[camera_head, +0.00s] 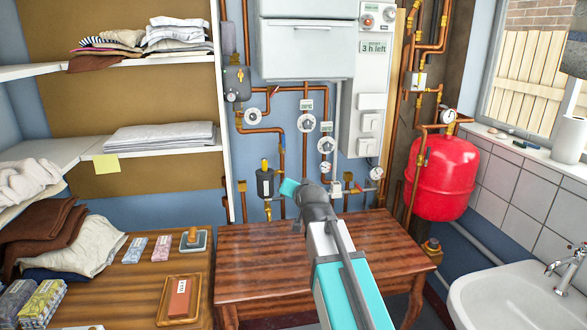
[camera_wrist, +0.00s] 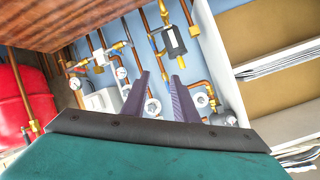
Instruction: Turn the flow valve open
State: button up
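One is the upper wheel (camera_head: 306,123) below a small tag, and another is the wheel (camera_head: 326,145) lower right below a second tag. The tag print is too small for me to tell which is the flow valve. In the wrist view, which is turned upside down, a white wheel (camera_wrist: 153,106) shows between the fingers, farther off. My gripper (camera_wrist: 160,75) is open and empty, its two dark fingers apart. In the head view my arm hides the fingers.
A wooden table (camera_head: 255,250) stands below the pipes. A red tank (camera_head: 441,177) is at the right, beside a white sink (camera_head: 520,298). A white boiler unit (camera_head: 362,110) hangs above. Shelves with folded cloth (camera_head: 160,136) stand at the left.

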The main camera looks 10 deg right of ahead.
jog(key=s+f+n+g, duration=0.1)
jog(key=s+f+g, duration=0.35)
jog(key=f, duration=0.95)
jog(key=s+f+n+g, duration=0.1)
jog(key=s+f+g, duration=0.1)
jog(key=s+f, duration=0.95)
jog(key=s+f+n+g, duration=0.1)
jog(key=s+f+g, duration=0.2)
jog(key=f, duration=1.5)
jog(key=s+f+n+g, duration=0.1)
jog(key=s+f+g, duration=0.2)
jog(key=s, duration=0.9)
jog(key=s+f+n+g, duration=0.1)
jog(key=s+f+g, duration=0.2)
jog(key=s+f, duration=0.7)
jog(key=s+f+n+g, duration=0.1)
jog(key=s+f+g, duration=0.2)
jog(key=s, duration=1.1)
notch_tip(320, 180, down, 3)
jog(key=shift+s+a+f, duration=0.2)
jog(key=shift+s, duration=0.15)
jog(key=shift+o, duration=0.5)
jog(key=shift+g, duration=0.25)
jog(key=shift+s, duration=0.1)
